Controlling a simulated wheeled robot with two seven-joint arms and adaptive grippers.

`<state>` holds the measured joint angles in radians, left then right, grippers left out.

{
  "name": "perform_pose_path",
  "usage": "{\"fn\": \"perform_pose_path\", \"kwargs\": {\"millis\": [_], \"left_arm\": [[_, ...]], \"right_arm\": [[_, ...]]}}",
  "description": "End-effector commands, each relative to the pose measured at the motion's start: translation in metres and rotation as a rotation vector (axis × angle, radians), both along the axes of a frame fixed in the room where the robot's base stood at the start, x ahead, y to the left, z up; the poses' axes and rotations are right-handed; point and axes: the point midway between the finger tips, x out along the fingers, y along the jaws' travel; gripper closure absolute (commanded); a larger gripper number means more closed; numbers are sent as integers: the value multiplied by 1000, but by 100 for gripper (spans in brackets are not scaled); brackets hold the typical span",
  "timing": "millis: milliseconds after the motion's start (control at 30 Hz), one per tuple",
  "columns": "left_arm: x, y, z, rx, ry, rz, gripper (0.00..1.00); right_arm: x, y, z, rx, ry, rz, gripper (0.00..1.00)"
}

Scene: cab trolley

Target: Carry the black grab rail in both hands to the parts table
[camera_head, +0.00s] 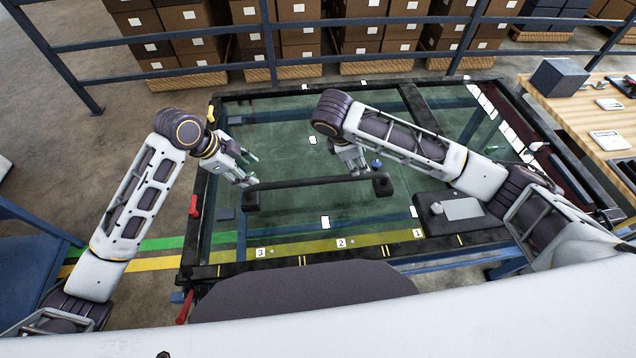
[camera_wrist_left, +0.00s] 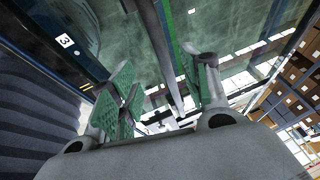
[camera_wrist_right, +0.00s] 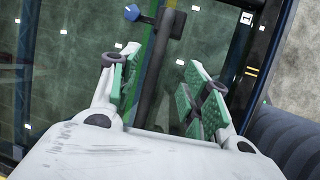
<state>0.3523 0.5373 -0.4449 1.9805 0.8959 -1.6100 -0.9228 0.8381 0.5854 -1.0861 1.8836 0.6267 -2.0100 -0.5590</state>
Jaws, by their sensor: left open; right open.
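The black grab rail (camera_head: 318,182) lies across the green glass panel in the head view, with a block-like foot at each end. My left gripper (camera_head: 246,171) is open at the rail's left end. In the left wrist view a grey bar, apparently the rail (camera_wrist_left: 167,50), runs between its green pads. My right gripper (camera_head: 354,164) is open just left of the rail's right foot. In the right wrist view the rail (camera_wrist_right: 152,75) runs between its open pads. Contact cannot be told. A wooden-topped table (camera_head: 575,118), seemingly the parts table, stands at the right.
The dark trolley frame (camera_head: 205,258) surrounds the glass, with red handles (camera_head: 194,206) at its left. A black pad (camera_head: 462,228) lies at the front right. The wooden table holds a dark box (camera_head: 557,78) and small items. A blue railing (camera_head: 270,45) and stacked cartons stand behind.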

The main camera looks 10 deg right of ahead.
Motion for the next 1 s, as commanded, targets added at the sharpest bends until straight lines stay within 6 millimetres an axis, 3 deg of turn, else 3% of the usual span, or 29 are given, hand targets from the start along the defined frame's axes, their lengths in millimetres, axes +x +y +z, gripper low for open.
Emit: {"fn": "perform_pose_path", "kwargs": {"millis": [467, 1000], "left_arm": [[4, -9, -22, -1, 3, 1, 53], [15, -34, -79, -1, 2, 2, 53]], "right_arm": [[4, -9, -22, 1, 2, -2, 53], [15, -34, -79, -1, 1, -1, 53]]}}
